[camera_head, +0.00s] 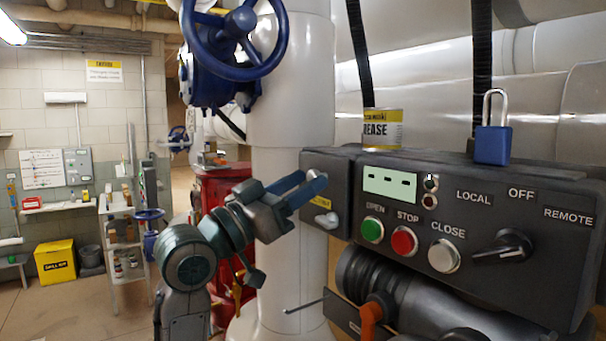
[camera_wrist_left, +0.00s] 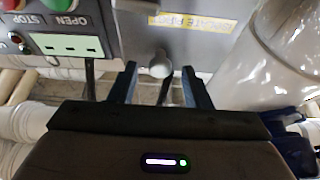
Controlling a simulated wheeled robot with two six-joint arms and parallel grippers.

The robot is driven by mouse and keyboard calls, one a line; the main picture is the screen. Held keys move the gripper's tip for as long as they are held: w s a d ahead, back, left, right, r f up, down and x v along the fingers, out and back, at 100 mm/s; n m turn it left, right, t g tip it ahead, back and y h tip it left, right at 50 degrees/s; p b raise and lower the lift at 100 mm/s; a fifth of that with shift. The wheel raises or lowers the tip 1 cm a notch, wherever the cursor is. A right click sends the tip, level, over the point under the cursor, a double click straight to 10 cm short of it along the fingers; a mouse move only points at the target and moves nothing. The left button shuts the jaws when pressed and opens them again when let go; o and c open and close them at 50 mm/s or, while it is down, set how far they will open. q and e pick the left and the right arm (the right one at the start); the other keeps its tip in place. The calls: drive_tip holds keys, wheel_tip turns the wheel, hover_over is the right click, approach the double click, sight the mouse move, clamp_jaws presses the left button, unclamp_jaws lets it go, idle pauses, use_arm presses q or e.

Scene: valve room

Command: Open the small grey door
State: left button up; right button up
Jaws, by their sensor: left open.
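The small grey door (camera_head: 338,172) is the dark grey panel at the left end of the control box and looks shut. It has a yellow label and a pale round knob (camera_head: 327,220). In the left wrist view the door (camera_wrist_left: 205,48) fills the upper middle, its yellow label upside down. The knob (camera_wrist_left: 160,66) shows there between the fingertips. My left gripper (camera_head: 311,183) is open and empty in front of the door, its blue fingers pointing at it. In the head view the fingertips appear above the knob. I cannot tell the remaining gap. My right gripper is not in view.
The control box (camera_head: 470,195) carries buttons, a small screen and a selector switch. A blue padlock (camera_head: 493,143) and a yellow-labelled can (camera_head: 382,129) stand on top. A thick white pipe (camera_head: 290,110) with a blue handwheel (camera_head: 235,30) rises beside the door. An orange lever (camera_head: 371,313) is below.

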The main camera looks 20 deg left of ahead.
use_arm(q)
drive_tip(key=shift+w+d+r, duration=0.1)
drive_tip(key=shift+w+d, duration=0.05)
clamp_jaws()
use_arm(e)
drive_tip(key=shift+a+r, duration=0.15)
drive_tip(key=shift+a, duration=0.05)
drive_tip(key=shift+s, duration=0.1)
